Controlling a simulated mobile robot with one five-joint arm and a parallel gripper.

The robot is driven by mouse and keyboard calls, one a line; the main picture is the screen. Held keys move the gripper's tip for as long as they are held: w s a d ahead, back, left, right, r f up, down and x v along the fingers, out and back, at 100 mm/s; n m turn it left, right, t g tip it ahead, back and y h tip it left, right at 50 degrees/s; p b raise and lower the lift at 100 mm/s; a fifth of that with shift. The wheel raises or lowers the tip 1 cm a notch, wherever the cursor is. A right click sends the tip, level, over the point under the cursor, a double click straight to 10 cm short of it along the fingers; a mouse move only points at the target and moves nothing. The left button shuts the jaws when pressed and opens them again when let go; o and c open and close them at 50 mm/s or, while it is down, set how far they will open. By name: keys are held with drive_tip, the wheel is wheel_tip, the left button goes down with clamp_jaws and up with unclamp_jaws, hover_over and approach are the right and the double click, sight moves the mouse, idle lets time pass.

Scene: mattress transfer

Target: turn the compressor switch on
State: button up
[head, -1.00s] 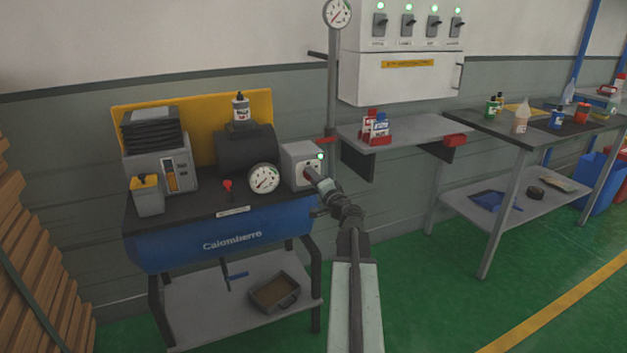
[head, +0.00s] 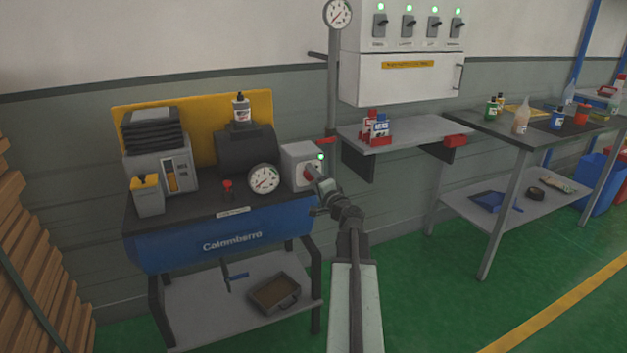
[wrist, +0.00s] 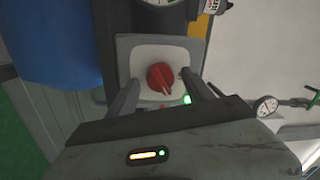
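The compressor (head: 205,240) is a blue tank bench with a black top. On its right end is a grey switch box (head: 291,160) with a lit green lamp (head: 320,156). In the wrist view the box's pale face (wrist: 145,58) carries a red rotary knob (wrist: 160,77) with a slanted ridge; the green lamp (wrist: 187,99) shows beside it. My gripper (wrist: 161,84) is open, one finger on each side of the knob, with gaps to it. In the head view my gripper (head: 313,176) is at the box front and mostly hides the knob.
A pressure gauge (head: 264,179) and a small red valve (head: 228,186) stand left of the box. A grey wall shelf (head: 420,130) with small bottles is to the right. A switch cabinet (head: 400,75) hangs above. Green floor (head: 440,300) is clear at the right front.

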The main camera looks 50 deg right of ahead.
drive_tip(key=v, duration=0.7)
drive_tip(key=shift+s+a, duration=0.15)
drive_tip(key=shift+s, duration=0.2)
